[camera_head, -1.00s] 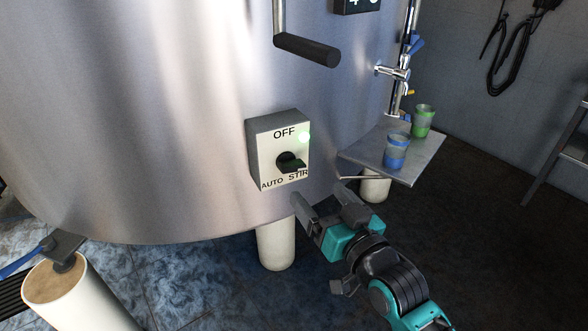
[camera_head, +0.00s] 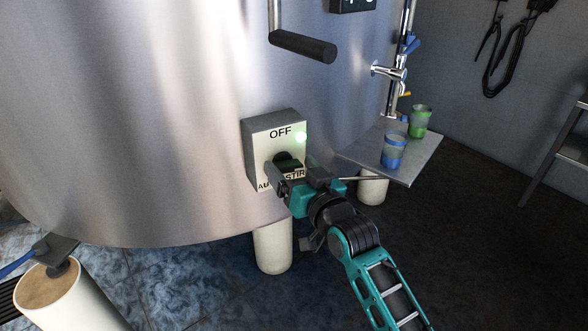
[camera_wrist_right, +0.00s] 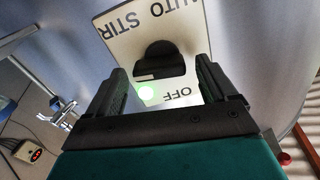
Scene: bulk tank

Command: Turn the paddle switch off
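The paddle switch is a dark knob (camera_head: 287,160) on a grey box with a white face plate (camera_head: 259,139) on the tank's side. The plate reads OFF at the top and AUTO and STIR below. A green light (camera_head: 301,136) glows at its upper right. In the right wrist view the plate is upside down and the knob (camera_wrist_right: 160,60) shows between my fingers. My right gripper (camera_head: 295,174) is open at the switch, one finger on either side of the knob, with gaps visible in the wrist view (camera_wrist_right: 163,83). My left gripper is not in view.
The steel tank (camera_head: 150,120) fills the left and middle. A black-gripped handle (camera_head: 303,46) hangs above the switch. A small shelf (camera_head: 412,165) at right holds a blue cup (camera_head: 394,152) and a green cup (camera_head: 419,121), below a tap (camera_head: 390,71). Dark floor lies open at lower right.

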